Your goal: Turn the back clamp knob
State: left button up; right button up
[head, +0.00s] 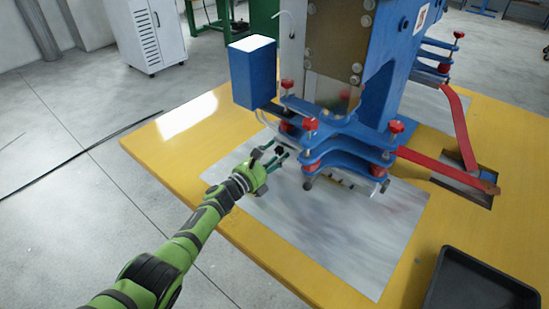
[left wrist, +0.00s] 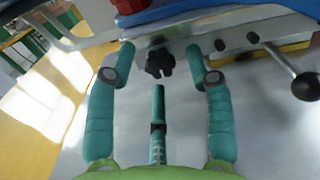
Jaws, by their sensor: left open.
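A black lobed knob (left wrist: 159,63) sits on a grey metal bar (left wrist: 190,45) in the left wrist view, between the ends of my left gripper's fingers. I cannot tell whether the fingers touch it. My left gripper (head: 278,152) is open, beside the left side of the blue clamp (head: 335,140) on the machine in the head view. A dark knob (head: 279,149) shows small at its fingertips there, partly hidden by the fingers. The clamp carries red knobs, one at its left corner (head: 310,124) and one at its right (head: 397,127). My right gripper is not in view.
A blue box (head: 253,75) stands above my gripper. A black tray (head: 480,285) sits on the yellow table (head: 165,150) at lower right.

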pick_arm(q)
jog(key=shift+w+d, duration=0.1)
jog(key=shift+w, duration=0.05)
grip_shut()
jog(key=shift+n, duration=0.3)
jog(key=shift+n+b, duration=0.55)
jog(key=shift+n, duration=0.65)
jog(key=shift+n+b, duration=0.35)
jog(key=shift+n, duration=1.65)
grip_release()
